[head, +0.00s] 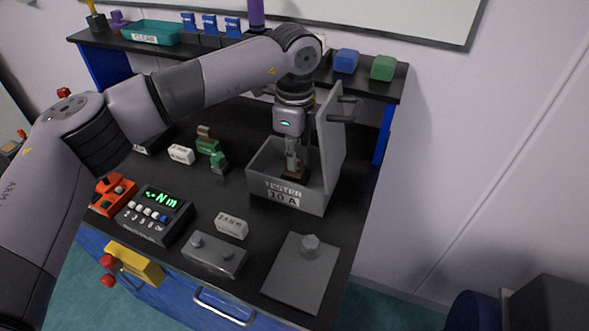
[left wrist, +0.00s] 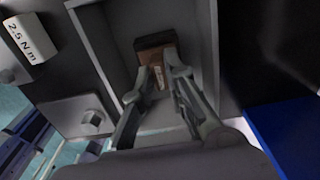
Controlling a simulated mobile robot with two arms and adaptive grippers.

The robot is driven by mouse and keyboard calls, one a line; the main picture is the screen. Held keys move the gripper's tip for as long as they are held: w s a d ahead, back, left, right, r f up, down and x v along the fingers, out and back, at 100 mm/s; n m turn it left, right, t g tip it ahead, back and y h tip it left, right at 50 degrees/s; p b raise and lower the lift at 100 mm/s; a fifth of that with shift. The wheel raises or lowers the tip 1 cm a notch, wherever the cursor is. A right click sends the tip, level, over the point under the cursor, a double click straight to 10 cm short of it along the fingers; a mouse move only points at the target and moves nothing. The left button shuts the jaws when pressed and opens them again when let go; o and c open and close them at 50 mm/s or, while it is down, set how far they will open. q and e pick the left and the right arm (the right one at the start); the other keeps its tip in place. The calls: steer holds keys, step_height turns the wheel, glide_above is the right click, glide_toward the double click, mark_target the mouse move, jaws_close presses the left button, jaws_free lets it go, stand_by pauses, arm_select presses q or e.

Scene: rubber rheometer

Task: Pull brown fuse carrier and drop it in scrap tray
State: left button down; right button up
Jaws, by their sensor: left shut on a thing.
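The brown fuse carrier (head: 293,174) sits low inside the open grey fuse box (head: 287,196), whose front label ends in "10 A". It also shows in the left wrist view (left wrist: 158,55) as a brown block with a pale label. My left gripper (head: 293,165) reaches down into the box from above and is shut on the carrier, its fingers (left wrist: 153,82) at the block's near side. The box lid (head: 331,135) stands open on the right. I cannot tell whether the carrier is seated or lifted. A teal tray (head: 153,32) with a label I read as "SCRAP" or similar stands on the back shelf.
Green parts (head: 212,150) lie left of the box. Blue and green blocks stand on the shelf.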

arm_select(q)
steer(key=shift+r+p, duration=0.8)
steer(key=shift+r, duration=1.35)
